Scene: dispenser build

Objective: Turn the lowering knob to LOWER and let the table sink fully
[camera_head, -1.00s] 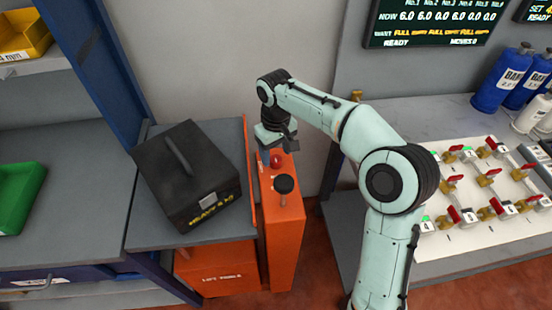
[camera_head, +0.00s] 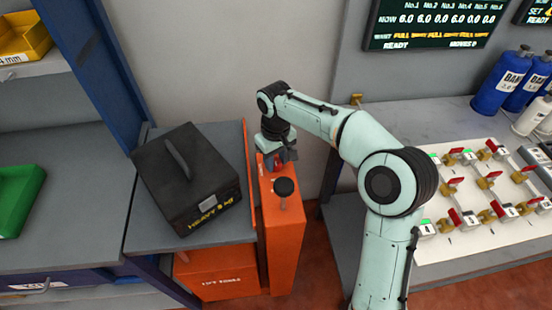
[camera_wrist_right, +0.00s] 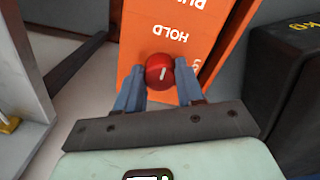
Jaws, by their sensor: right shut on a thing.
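The lowering knob (camera_wrist_right: 160,71) is a red ball-shaped knob with a white line on it, on top of an orange pedestal (camera_head: 284,235). In the right wrist view my right gripper (camera_wrist_right: 160,78) has its two fingers shut on the red knob, one on each side. The word HOLD shows on the orange face beyond the knob. In the head view my right gripper (camera_head: 278,162) hides the knob. The lift table (camera_head: 150,220) stands left of the pedestal with a black case (camera_head: 185,178) on its grey top. My left gripper is not in view.
A black round knob (camera_head: 284,186) stands on the pedestal just in front of my right gripper. At right, a bench holds a white valve panel (camera_head: 470,240) with several red handles, and blue bottles (camera_head: 495,85). A blue-framed shelf (camera_head: 95,75) stands at left.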

